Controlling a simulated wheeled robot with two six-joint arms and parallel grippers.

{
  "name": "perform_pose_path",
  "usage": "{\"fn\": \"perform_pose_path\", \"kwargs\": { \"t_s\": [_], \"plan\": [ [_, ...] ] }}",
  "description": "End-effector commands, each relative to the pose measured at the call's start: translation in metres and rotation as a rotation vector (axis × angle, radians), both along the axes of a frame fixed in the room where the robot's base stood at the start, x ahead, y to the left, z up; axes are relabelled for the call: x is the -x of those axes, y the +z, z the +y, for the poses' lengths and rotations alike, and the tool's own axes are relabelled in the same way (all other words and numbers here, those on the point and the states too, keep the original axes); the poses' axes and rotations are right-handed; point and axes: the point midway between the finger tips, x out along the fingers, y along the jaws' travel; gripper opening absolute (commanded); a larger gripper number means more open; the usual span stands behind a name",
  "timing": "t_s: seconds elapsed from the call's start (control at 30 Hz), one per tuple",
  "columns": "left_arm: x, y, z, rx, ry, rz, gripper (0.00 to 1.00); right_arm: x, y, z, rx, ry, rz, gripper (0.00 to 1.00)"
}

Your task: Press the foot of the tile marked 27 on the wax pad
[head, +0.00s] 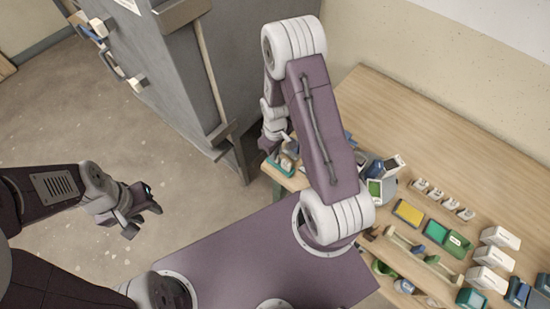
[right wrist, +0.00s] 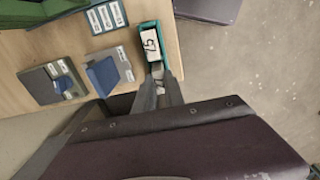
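In the right wrist view a white piece marked 27 (right wrist: 151,44) sits at a teal holder (right wrist: 141,27) by the table edge. My right gripper (right wrist: 158,72) is right at this holder, its fingers close together with a small pale marked bit between them. I cannot tell whether they grip it. In the head view my right gripper (head: 284,137) is partly hidden by my arm, above the teal holder (head: 280,168). My left gripper (head: 146,203) is open and empty over the floor. A yellow pad (head: 409,212) and a green pad (head: 436,231) lie on the table; I cannot tell which is wax.
The wooden table (head: 420,130) also bears a row of small white pieces (head: 445,196), white boxes (head: 491,256) and a device with a green screen (head: 375,188). A grey cabinet (head: 160,70) stands close left of my right arm. The table's back part is clear.

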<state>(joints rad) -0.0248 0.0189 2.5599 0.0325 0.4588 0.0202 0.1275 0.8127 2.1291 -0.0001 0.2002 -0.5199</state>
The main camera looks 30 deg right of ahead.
Motion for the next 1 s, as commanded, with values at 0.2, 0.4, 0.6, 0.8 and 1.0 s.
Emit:
{"fn": "perform_pose_path", "kwargs": {
  "t_s": [0.2, 0.4, 0.6, 0.8, 1.0],
  "plan": [
    [0.000, 0.008, 0.000, 0.000, 0.000, 0.000, 0.36, 0.000, 0.009, 0.000, 0.000, 0.000, -0.001, 0.00],
    [0.000, 0.029, 0.000, 0.000, 0.000, 0.000, 0.36, 0.000, 0.033, 0.000, 0.001, 0.000, -0.001, 0.00],
    [0.000, 0.049, 0.000, 0.000, 0.000, 0.000, 0.36, 0.000, 0.055, 0.000, 0.001, 0.000, -0.001, 0.00],
    [0.000, 0.067, 0.000, 0.000, 0.000, 0.000, 0.36, 0.000, 0.076, 0.000, 0.000, 0.000, -0.001, 0.00],
    [0.000, 0.066, 0.000, 0.000, 0.000, 0.000, 0.36, 0.000, 0.075, 0.000, 0.000, 0.000, 0.000, 0.00]
  ]
}}
